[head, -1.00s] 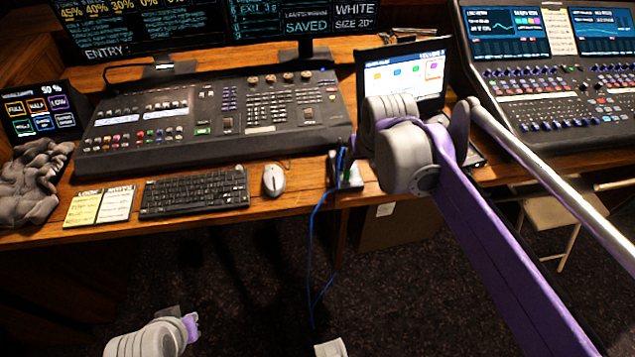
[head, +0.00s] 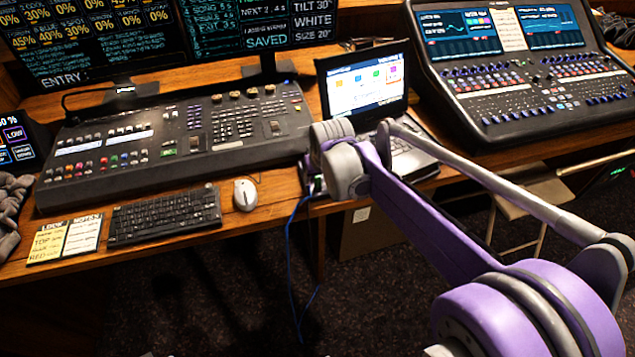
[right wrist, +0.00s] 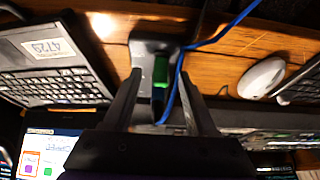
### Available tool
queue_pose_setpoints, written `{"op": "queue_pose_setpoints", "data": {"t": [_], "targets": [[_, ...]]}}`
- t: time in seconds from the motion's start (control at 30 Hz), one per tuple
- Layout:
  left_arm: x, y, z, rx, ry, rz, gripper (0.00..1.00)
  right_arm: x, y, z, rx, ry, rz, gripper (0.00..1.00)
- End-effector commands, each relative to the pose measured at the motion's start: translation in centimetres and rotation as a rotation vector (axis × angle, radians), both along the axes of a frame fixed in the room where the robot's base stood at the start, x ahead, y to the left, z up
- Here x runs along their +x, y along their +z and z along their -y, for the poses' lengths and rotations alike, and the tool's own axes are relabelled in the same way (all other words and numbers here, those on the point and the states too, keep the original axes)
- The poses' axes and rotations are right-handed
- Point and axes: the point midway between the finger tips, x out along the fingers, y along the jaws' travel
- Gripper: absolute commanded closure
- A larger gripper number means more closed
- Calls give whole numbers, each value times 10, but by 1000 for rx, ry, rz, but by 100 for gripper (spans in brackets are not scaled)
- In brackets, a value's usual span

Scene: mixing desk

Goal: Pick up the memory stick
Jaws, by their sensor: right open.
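The memory stick (right wrist: 160,69) appears as a small green block in the right wrist view. It stands at a dark hub (right wrist: 146,47) on the wooden desk, with a blue cable beside it. My right gripper (right wrist: 160,75) is open, with one finger on each side of the stick in that view. I cannot tell how far above the stick the fingertips are. In the head view my right wrist covers the stick and most of the hub. My left gripper is not in view.
A laptop (head: 363,82) stands close behind my right wrist. A mouse (head: 245,194), keyboard (head: 165,215) and lighting console (head: 180,140) lie to the left. A blue cable (head: 288,245) hangs over the desk's front edge. A second console (head: 520,85) stands at the right.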

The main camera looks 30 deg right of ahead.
Motion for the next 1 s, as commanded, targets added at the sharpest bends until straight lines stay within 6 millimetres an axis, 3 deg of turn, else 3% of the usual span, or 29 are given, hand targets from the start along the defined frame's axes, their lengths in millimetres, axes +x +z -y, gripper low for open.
{"op": "queue_pose_setpoints", "data": {"t": [0.1,0.37,0.7,1.0], "targets": [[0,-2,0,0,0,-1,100,5,-11,1,0,1,0,43],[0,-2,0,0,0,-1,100,5,-13,1,0,1,0,43],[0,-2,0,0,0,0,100,5,-12,1,0,1,0,100],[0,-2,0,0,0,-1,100,5,-12,1,0,1,0,100]]}}
